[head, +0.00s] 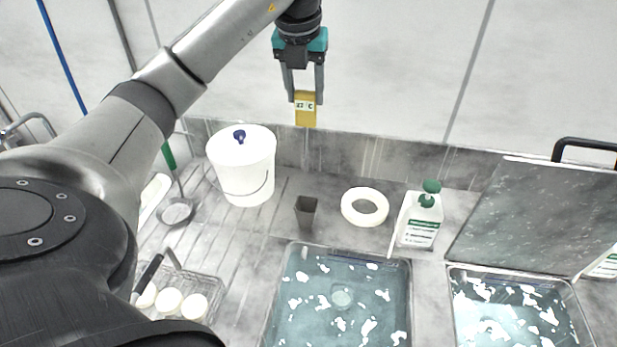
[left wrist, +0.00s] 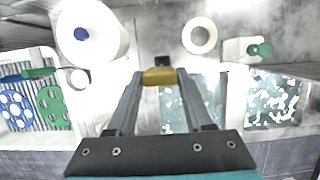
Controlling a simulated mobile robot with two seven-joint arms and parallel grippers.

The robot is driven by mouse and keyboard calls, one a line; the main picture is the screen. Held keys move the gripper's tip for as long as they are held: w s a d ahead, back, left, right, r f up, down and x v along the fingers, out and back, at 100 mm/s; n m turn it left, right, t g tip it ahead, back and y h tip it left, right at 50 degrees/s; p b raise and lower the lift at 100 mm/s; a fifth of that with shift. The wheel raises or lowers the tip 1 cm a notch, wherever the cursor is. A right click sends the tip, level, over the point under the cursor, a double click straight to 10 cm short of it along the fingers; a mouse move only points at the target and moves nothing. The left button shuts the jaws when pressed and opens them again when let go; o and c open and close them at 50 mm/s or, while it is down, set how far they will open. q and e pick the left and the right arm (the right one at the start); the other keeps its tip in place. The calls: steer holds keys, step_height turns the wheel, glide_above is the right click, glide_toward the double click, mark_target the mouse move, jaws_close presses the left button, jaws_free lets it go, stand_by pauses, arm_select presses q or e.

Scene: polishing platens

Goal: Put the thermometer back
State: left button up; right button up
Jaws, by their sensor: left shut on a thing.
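In the left wrist view the yellow thermometer (left wrist: 159,76) sits between the two fingertips. A small dark open-topped holder (head: 306,211) stands on the steel counter, below the thermometer in the head view. In the left wrist view the holder (left wrist: 162,61) shows just beyond the thermometer, partly hidden by it. My right gripper is in neither view.
A white bucket (head: 241,168) stands left of the holder, a white ring (head: 365,207) right of it. A white bottle with green cap (head: 420,220) stands further right. Two water-filled basins (head: 338,300) (head: 515,315) lie in front. A wire basket (head: 213,287) holds white round pieces.

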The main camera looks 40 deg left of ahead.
mark_target(306, 170)
arm_select(q)
step_height(306, 170, down, 18)
steer(key=shift+f, duration=0.15)
stand_by(0.3)
steer(key=shift+f+b, duration=0.1)
steer(key=shift+b, duration=0.2)
steer(key=o, duration=1.1)
steer(key=v, duration=1.2)
steer(key=shift+s, duration=0.1)
